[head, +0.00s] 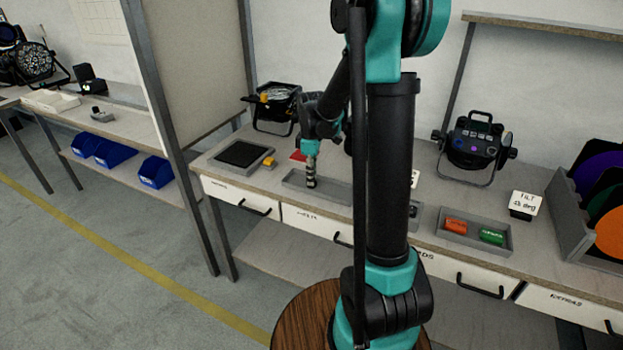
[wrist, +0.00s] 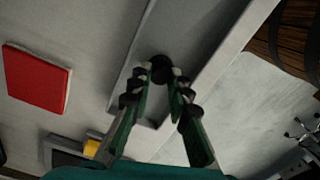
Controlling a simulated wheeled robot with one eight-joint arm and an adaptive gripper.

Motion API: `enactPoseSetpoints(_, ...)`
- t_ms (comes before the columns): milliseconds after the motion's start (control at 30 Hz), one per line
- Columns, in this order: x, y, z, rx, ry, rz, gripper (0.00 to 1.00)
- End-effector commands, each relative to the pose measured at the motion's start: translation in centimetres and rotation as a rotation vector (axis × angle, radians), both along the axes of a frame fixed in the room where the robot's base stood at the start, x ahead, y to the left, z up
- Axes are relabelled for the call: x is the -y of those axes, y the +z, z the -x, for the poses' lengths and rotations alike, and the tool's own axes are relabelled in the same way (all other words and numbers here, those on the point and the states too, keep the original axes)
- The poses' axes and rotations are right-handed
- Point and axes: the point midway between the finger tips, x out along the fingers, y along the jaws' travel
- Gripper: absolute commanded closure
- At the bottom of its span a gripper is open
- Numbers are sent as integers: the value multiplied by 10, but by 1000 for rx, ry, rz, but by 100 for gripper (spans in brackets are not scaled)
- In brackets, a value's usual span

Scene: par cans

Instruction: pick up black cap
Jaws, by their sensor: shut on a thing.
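The black cap (wrist: 160,66) shows in the wrist view as a small dark round thing between my fingertips. My gripper (wrist: 158,84) is shut on it, with one finger on each side. In the head view my gripper (head: 310,180) points down over the left part of a shallow grey tray (head: 335,191) on the workbench. The cap cannot be made out in the head view. I cannot tell whether the cap still touches the tray floor.
A red pad (wrist: 38,77) lies on the bench beside the tray. A black mat (head: 242,154) and a yellow item (head: 268,162) are to the left.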

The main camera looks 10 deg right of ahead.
Motion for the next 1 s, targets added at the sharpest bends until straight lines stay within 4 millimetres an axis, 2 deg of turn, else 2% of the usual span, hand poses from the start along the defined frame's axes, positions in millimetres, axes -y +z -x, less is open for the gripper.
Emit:
enactPoseSetpoints(167,0,12,0,0,0,0,95)
enactPoseSetpoints(267,0,26,0,0,0,0,95)
enactPoseSetpoints(367,0,48,0,0,0,0,95)
enactPoseSetpoints(700,0,140,0,0,0,0,95)
enactPoseSetpoints(800,0,161,0,0,0,0,95)
enactPoseSetpoints(1000,0,188,0,0,0,0,95)
